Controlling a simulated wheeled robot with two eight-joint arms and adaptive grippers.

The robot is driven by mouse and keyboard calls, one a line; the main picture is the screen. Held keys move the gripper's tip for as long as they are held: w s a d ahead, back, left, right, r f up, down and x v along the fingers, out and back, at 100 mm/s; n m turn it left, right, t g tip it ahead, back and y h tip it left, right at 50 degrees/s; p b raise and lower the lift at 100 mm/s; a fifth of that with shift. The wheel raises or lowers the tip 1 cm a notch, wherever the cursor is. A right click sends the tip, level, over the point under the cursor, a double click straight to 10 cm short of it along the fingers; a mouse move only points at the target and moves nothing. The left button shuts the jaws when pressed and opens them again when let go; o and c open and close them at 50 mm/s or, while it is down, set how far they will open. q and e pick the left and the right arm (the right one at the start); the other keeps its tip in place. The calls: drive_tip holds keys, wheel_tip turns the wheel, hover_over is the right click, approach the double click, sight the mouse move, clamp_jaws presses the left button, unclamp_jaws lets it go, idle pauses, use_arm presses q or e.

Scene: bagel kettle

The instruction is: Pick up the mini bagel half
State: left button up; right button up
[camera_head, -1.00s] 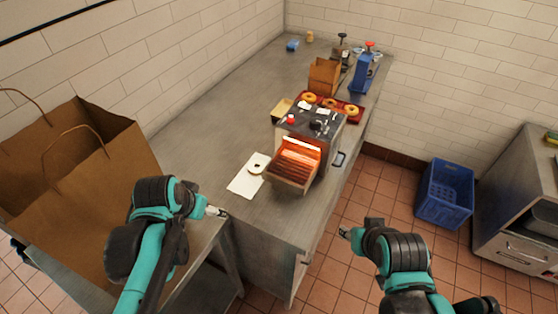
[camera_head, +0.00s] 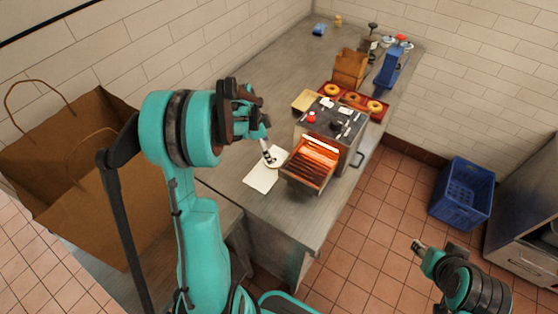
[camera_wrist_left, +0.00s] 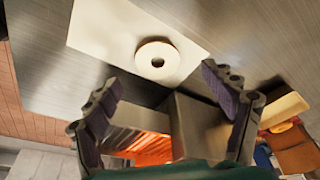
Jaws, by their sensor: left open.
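The mini bagel half (camera_wrist_left: 145,52) is a pale ring lying flat near the edge of a white sheet (camera_wrist_left: 95,22) in the left wrist view. In the head view, my left gripper partly hides the bagel half (camera_head: 282,156) beside the white sheet (camera_head: 259,182). My left gripper (camera_wrist_left: 160,82) is open and empty, its fingers spread on either side below the bagel in the wrist picture. In the head view my left gripper (camera_head: 267,155) points down at the bagel. My right gripper (camera_head: 418,247) is over the floor at right; its jaws are too small to judge.
A toaster oven with a glowing open front (camera_head: 309,163) stands right beside the bagel. Behind it are a red tray (camera_head: 379,116) with bagels, a small paper bag (camera_head: 349,68) and a blue device (camera_head: 391,66). A large paper bag (camera_head: 80,190) stands at left.

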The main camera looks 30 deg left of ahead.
use_arm(q)
drive_tip(key=b+x, duration=0.1)
drive_tip(key=x, duration=0.4)
drive_tip(key=shift+d+f, duration=0.25)
drive_tip(key=shift+f, duration=0.05)
drive_tip(key=shift+s+r, duration=0.1)
drive_tip(key=c, duration=0.9)
